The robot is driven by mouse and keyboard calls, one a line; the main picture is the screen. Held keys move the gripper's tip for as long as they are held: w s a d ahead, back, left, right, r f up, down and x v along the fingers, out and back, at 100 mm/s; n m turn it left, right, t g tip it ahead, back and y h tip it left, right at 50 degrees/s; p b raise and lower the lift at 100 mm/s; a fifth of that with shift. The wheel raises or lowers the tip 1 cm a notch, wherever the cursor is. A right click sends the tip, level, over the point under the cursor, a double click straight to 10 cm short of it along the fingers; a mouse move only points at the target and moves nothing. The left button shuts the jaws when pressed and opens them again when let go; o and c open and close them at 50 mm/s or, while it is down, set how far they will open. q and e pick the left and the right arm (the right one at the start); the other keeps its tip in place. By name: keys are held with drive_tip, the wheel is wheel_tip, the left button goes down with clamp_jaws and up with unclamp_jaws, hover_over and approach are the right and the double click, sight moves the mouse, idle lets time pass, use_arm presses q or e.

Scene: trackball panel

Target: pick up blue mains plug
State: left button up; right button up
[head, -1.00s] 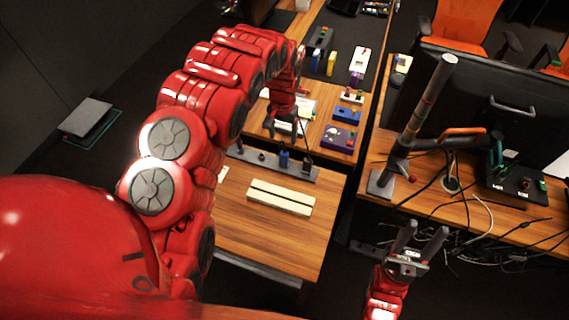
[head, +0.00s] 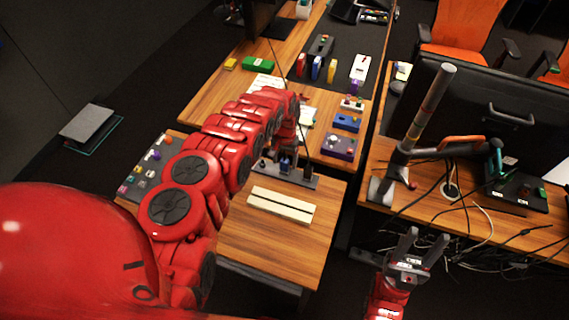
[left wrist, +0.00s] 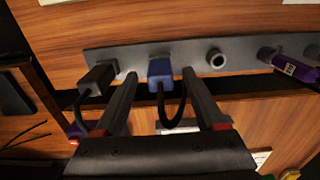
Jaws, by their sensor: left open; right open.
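The blue mains plug (left wrist: 160,69) sits on the dark grey socket strip (left wrist: 238,49) in the left wrist view, with its black cable looping toward the gripper. In the head view the plug (head: 286,164) shows small on the strip (head: 305,180). My left gripper (left wrist: 160,76) is open, with one fingertip on each side of the plug; I cannot tell whether either touches it. In the head view the left gripper (head: 282,152) is at the strip, partly hidden by my arm. My right gripper (head: 424,243) is open and empty, away at the lower right.
A black plug (left wrist: 97,79) is just left of the blue one on the strip, close to the left finger. A round socket (left wrist: 216,58) and a purple item (left wrist: 297,68) lie to the right. A pale two-bar block (head: 280,204) lies on the wooden table in front.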

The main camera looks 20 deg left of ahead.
use_arm(q)
drive_tip(key=shift+f, duration=0.8)
clamp_jaws()
drive_tip(key=shift+r, duration=0.1)
